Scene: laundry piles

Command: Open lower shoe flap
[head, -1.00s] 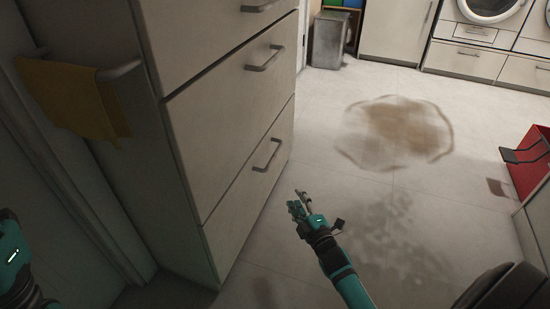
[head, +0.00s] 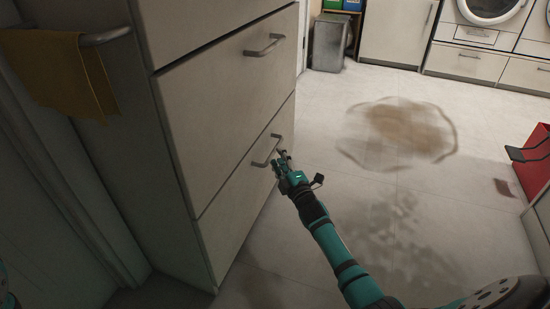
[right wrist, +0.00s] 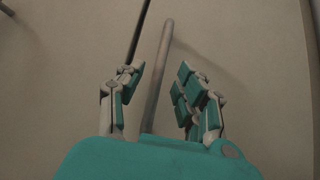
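The lower flap (head: 232,200) of the tall pale cabinet is closed, with a curved metal handle (head: 266,152) near its top edge. My right gripper (head: 281,160) is at this handle in the head view. In the right wrist view the handle (right wrist: 158,75) runs between the two spread fingers of my right gripper (right wrist: 155,95). The fingers are open, with gaps on both sides of the bar. Whether a finger touches the handle cannot be told. My left gripper is not in view; only a bit of my left arm shows at the lower left edge.
The upper flap (head: 225,90) with its own handle (head: 264,45) is closed above. A yellow cloth (head: 75,75) hangs from a rail on the cabinet's side. A brown stain (head: 400,132) marks the open floor. A red object (head: 535,165) stands at the right.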

